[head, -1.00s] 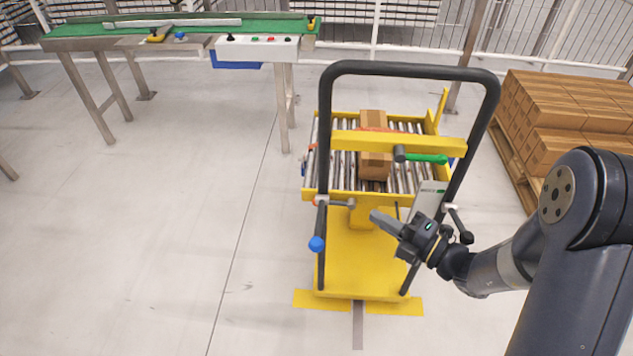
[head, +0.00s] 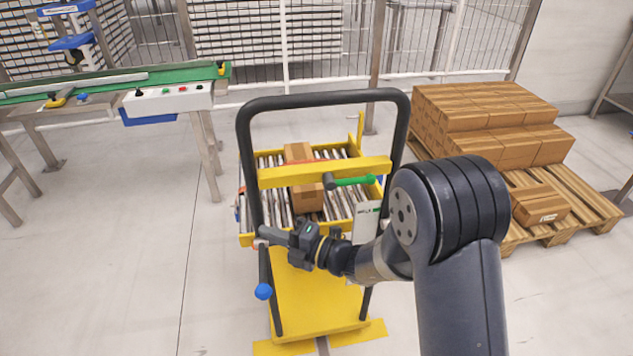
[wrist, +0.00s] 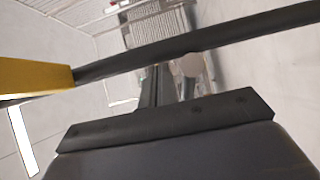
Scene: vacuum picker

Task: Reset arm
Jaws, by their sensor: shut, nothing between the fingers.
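My gripper (head: 272,236) is shut and empty. In the head view it points left in front of the yellow roller cart (head: 325,171), near the lower part of the cart's black handle frame (head: 325,96). I cannot tell whether it touches the frame. My arm comes in from the lower right. In the wrist view, the shut fingers (wrist: 160,88) point up the picture, and a dark bar (wrist: 230,42) crosses beyond them. A cardboard box (head: 305,198) sits on the cart's rollers, behind the yellow crossbar.
The cart carries a green-handled lever (head: 355,181) and a blue knob (head: 263,291). A green conveyor (head: 150,78) stands at the back left. A wooden pallet (head: 575,218) with stacked cartons (head: 490,115) is at the right. The floor at the left is clear.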

